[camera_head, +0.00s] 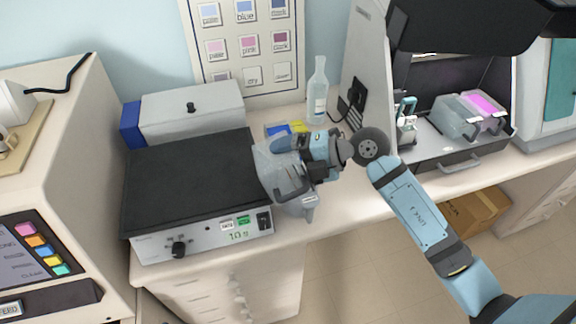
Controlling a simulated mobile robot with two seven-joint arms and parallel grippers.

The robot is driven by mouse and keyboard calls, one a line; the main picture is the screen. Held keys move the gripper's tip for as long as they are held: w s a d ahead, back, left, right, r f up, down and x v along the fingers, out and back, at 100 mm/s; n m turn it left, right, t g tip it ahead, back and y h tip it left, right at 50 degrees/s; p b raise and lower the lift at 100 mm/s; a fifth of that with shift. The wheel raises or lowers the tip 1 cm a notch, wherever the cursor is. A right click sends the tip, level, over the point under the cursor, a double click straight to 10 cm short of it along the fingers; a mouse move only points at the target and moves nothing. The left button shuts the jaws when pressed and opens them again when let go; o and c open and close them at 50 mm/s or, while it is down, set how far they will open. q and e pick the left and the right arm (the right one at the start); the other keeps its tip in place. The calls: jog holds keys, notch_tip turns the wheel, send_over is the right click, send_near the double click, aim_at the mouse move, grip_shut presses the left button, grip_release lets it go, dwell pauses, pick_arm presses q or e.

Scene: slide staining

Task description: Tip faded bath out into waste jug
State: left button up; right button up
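A clear, pale bath (272,168) is at the fingers of the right gripper (309,172), at the right front corner of the black-topped unit. The bath looks tilted, and the gripper appears shut on its side near a dark handle. A pale translucent vessel with a spout, apparently the waste jug (300,207), is directly below and in front, at the counter's front edge. Bath and jug overlap in this view, so I cannot tell whether they touch. No liquid stream or bath contents can be made out. My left gripper is not in view.
The black-topped unit (185,185) stands left of the jug. A clear bottle (318,92) stands behind the arm. Bare counter (350,205) lies right of the jug.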

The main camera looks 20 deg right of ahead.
jog(key=shift+d+f+y+b, duration=0.4)
jog(key=shift+y+b, duration=0.3)
jog(key=shift+b, duration=0.2)
jog(key=shift+r, duration=0.15)
jog(key=shift+r+p, duration=0.1)
jog(key=shift+p, duration=0.9)
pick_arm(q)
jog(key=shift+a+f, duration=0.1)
pick_arm(e)
jog(key=shift+a, duration=0.1)
